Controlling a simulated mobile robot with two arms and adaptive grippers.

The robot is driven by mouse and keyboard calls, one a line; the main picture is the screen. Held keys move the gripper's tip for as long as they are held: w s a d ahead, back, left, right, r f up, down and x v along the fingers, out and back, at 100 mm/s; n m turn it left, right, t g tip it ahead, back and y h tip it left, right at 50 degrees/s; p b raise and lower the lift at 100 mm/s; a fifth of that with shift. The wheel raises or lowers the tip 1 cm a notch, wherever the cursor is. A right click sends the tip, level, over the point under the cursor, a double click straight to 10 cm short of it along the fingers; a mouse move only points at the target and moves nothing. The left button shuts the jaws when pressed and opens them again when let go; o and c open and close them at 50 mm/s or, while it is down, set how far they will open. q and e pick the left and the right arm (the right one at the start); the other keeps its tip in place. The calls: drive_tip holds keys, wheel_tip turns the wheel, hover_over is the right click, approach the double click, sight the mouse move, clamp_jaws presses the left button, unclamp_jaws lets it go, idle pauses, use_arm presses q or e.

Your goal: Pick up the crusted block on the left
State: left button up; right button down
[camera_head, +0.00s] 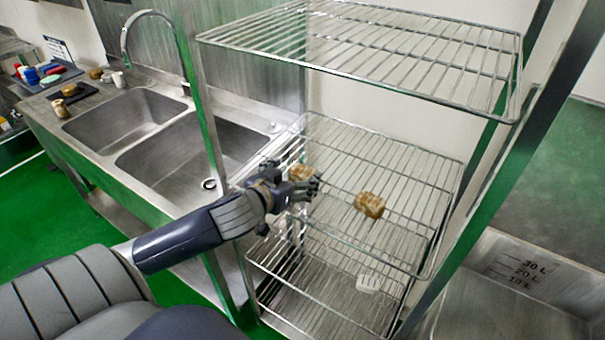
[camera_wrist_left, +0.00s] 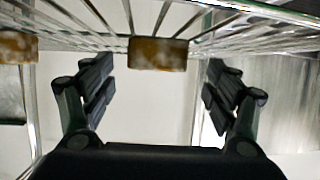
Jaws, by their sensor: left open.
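The left crusted block (camera_head: 301,172), brown and rough, lies on the middle wire shelf (camera_head: 425,165) of the rack. A second crusted block (camera_head: 368,205) lies to its right on the same shelf. My left gripper (camera_head: 308,187) is open at the left block and partly covers it in the head view. In the left wrist view, which looks upside down, the left block (camera_wrist_left: 158,53) shows ahead, between the two spread fingers (camera_wrist_left: 157,95), with a visible gap on each side. The other block (camera_wrist_left: 18,47) is at that view's left edge. My right gripper is not in view.
An upper wire shelf (camera_head: 440,80) hangs above, and a lower one (camera_head: 320,295) holds a small white item (camera_head: 368,283). Green-edged rack posts (camera_head: 500,170) stand at the sides. A double sink (camera_head: 135,120) is at left, a steel bin (camera_head: 500,315) at right.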

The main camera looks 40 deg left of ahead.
sight(302, 172)
use_arm(q)
drive_tip(key=shift+d+p+x, duration=0.1)
drive_tip(key=shift+p+x, duration=0.2)
drive_tip(key=shift+x, duration=0.75)
drive_tip(key=shift+d+p+x, duration=0.15)
drive_tip(key=shift+p+x, duration=0.1)
drive_tip(key=shift+x, duration=0.85)
drive_tip(key=shift+r, duration=0.1)
drive_tip(key=shift+c, duration=0.2)
drive_tip(key=c, duration=1.2)
